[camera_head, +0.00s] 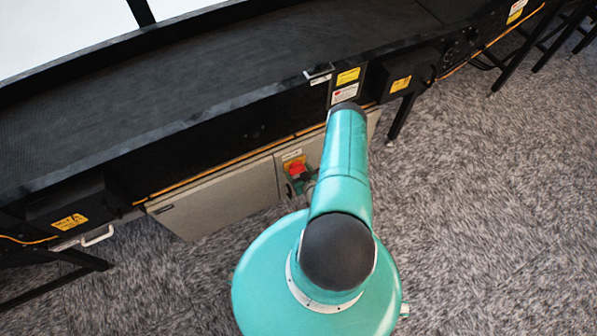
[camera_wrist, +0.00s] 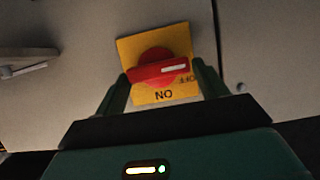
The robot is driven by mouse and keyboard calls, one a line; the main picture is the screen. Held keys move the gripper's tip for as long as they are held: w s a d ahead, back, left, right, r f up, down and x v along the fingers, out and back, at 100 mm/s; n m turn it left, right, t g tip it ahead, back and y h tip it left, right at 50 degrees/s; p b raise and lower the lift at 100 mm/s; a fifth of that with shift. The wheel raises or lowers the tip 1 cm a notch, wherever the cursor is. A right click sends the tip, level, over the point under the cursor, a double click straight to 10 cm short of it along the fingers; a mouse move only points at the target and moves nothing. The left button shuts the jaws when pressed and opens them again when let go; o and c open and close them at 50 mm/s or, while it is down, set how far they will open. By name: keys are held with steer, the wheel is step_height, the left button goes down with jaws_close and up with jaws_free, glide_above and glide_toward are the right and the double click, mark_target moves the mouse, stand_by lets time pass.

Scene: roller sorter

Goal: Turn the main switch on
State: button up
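The main switch is a red rotary handle on a yellow plate (camera_wrist: 180,40), mounted on a grey cabinet. In the wrist view its red handle (camera_wrist: 145,73) lies nearly crosswise, with its white mark at the right end beside the "OFF" lettering. The "ON" lettering appears upside down below the handle. My gripper (camera_wrist: 161,76) is open, with one dark green finger near each end of the handle. I cannot tell whether the fingers touch it. In the head view the red switch (camera_head: 296,169) shows just left of my arm, and my gripper (camera_head: 305,184) is partly hidden.
The grey cabinet (camera_head: 215,203) hangs under the black conveyor (camera_head: 200,95). Black boxes with yellow labels (camera_head: 70,222) stick out on both sides. A conveyor leg (camera_head: 402,117) stands to the right. Carpet floor (camera_head: 480,200) is clear at the right.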

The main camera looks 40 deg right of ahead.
steer(key=c, duration=0.6)
steer(key=shift+d+m, duration=0.1)
steer(key=shift+m, duration=0.2)
steer(key=m+y, duration=0.1)
steer(key=m+t+y, duration=0.1)
steer(key=m, duration=0.1)
steer(key=shift+s+d, duration=0.1)
steer(key=shift+d, duration=0.2)
steer(key=m, duration=0.1)
steer(key=m+t+y, duration=0.1)
steer(key=m+y, duration=0.1)
steer(key=m, duration=0.1)
steer(key=shift+s+d+f, duration=0.1)
steer(key=shift+d+f, duration=0.1)
steer(key=shift+d, duration=0.05)
steer(key=m, duration=0.1)
steer(key=m+t+y, duration=0.1)
steer(key=m, duration=0.1)
steer(key=m+t, duration=0.1)
steer(key=shift+d+f+m+y, duration=0.15)
steer(key=shift+f+m+y, duration=0.1)
steer(key=shift+m+y, duration=0.05)
